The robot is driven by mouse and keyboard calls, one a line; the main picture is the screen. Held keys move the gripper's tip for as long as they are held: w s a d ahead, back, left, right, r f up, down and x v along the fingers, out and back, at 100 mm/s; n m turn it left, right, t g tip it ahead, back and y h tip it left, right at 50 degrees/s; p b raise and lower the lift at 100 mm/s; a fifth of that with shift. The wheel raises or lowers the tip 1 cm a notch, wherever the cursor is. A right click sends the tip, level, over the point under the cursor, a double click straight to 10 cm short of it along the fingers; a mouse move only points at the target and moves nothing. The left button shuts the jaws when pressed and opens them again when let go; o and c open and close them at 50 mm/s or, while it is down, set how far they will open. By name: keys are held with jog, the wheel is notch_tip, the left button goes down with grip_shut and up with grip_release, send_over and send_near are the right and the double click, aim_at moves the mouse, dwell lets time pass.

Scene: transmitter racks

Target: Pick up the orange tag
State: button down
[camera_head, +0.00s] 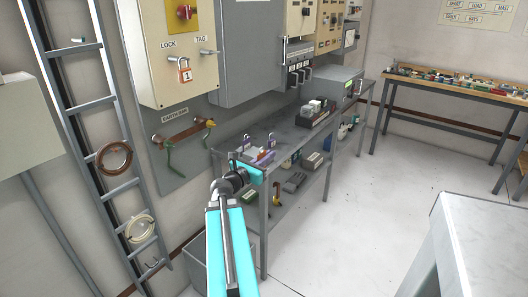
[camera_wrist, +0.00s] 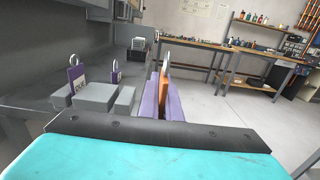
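The orange tag (camera_wrist: 163,88) stands upright straight ahead in the wrist view, with a pale grey shackle-like loop above it. My gripper (camera_wrist: 162,104) has two lilac fingers close together, one on each side of the tag, and they appear shut on it. The tag's lower part is hidden between the fingers, and I cannot tell if it touches the shelf.
A purple tag (camera_wrist: 77,80) with a padlock and a smaller purple padlock (camera_wrist: 115,72) stand left of my gripper, beside grey blocks (camera_wrist: 96,96). A wall panel (camera_head: 175,50) with a padlock rises behind. A white-topped table (camera_head: 485,225) stands right; the floor between is clear.

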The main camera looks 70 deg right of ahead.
jog(key=shift+w+a+r, duration=0.1)
jog(key=shift+a, duration=0.6)
jog(key=shift+w, duration=0.1)
